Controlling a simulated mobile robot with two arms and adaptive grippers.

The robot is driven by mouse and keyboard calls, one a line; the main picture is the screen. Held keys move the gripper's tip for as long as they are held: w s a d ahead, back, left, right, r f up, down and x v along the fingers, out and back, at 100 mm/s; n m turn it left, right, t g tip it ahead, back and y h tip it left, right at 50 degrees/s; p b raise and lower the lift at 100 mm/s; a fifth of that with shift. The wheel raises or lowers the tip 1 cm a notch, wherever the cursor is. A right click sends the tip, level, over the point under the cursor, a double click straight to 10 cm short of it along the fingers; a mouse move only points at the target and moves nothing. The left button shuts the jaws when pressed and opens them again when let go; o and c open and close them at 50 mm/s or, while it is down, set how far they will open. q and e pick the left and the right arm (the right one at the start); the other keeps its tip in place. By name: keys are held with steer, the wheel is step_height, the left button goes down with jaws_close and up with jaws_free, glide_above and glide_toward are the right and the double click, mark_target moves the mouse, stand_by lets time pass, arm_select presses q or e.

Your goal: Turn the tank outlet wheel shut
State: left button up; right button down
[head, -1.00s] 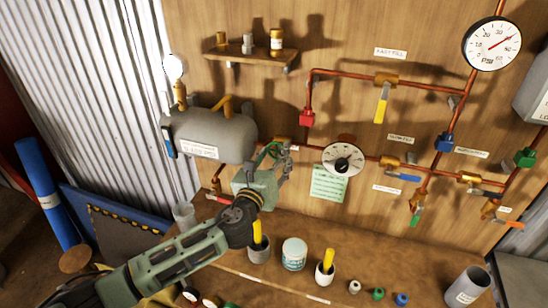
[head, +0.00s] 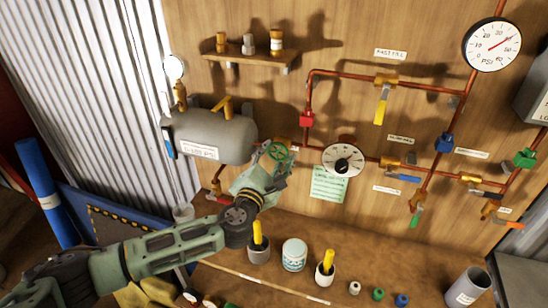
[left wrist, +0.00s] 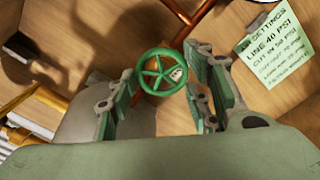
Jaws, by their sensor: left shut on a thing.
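The green tank outlet wheel (head: 279,153) sits on the copper pipe just right of the grey tank (head: 213,135). It is a spoked ring with a small pale tag, seen nearly face-on in the left wrist view (left wrist: 161,72). My left gripper (head: 272,166) reaches it from below left. Contact at the far side of the rim is hard to make out. My right gripper is in neither view.
A round white dial (head: 343,159) and a green settings note (head: 329,184) are close right of the wheel. Below, the bench holds cups with yellow-handled tools (head: 258,249) and a white tin (head: 294,255). A shelf (head: 248,57) is above.

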arm_select(q)
steer(key=m, duration=0.5)
steer(key=shift+r, duration=0.1)
steer(key=shift+m, duration=0.9)
steer(key=shift+r, duration=0.1)
steer(key=o, duration=1.1)
